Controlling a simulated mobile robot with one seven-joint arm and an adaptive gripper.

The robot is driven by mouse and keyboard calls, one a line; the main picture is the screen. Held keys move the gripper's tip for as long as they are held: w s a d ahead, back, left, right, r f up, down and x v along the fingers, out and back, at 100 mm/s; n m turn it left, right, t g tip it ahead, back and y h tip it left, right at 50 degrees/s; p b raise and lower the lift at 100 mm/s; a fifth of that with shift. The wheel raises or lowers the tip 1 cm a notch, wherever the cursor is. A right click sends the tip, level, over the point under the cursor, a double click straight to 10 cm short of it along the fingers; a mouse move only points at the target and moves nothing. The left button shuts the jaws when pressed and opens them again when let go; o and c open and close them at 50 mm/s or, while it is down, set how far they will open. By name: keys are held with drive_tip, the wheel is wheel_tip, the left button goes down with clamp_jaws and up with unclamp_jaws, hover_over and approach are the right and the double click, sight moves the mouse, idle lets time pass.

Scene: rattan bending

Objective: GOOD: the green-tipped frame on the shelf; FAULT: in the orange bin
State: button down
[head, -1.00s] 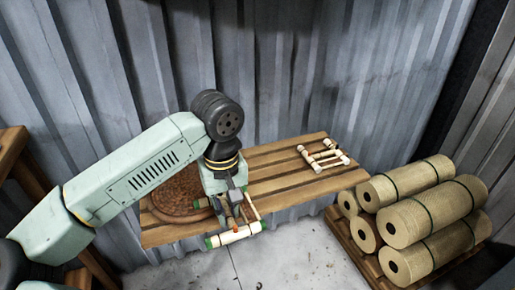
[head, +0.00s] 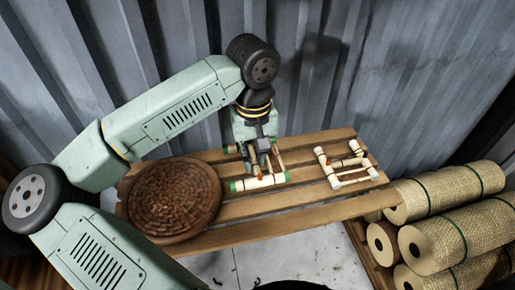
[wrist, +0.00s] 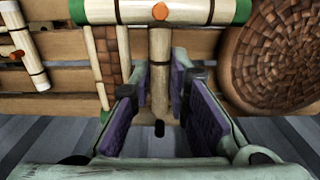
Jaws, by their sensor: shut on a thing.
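The green-tipped frame (head: 262,183) is made of pale rods with green ends and an orange-red mark at a joint. It is at the slatted wooden shelf (head: 240,208), right of the round woven piece. My gripper (head: 258,160) is shut on one rod of it. In the wrist view the green-tipped frame (wrist: 150,12) spans the top, and its middle rod runs down between the purple pads of my gripper (wrist: 160,105). I cannot tell whether the frame touches the slats. No orange bin shows.
A second pale frame (head: 345,165) without green tips lies to the right on the shelf. A round woven brown piece (head: 172,198) lies on the shelf's left. Bundled woven rolls (head: 440,205) are stacked at right. A corrugated metal wall (head: 320,70) stands behind.

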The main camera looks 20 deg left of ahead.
wheel_tip(320, 180, down, 5)
drive_tip(key=b, duration=0.3)
drive_tip(key=shift+s+f, duration=0.1)
drive_tip(key=shift+f, duration=0.05)
drive_tip(key=shift+f+b, duration=0.75)
drive_tip(key=shift+b, duration=0.35)
drive_tip(key=shift+b, duration=0.45)
drive_tip(key=shift+f+b, duration=0.2)
drive_tip(key=shift+b, duration=0.15)
drive_tip(key=c, duration=1.5)
unclamp_jaws()
drive_tip(key=shift+o, duration=0.2)
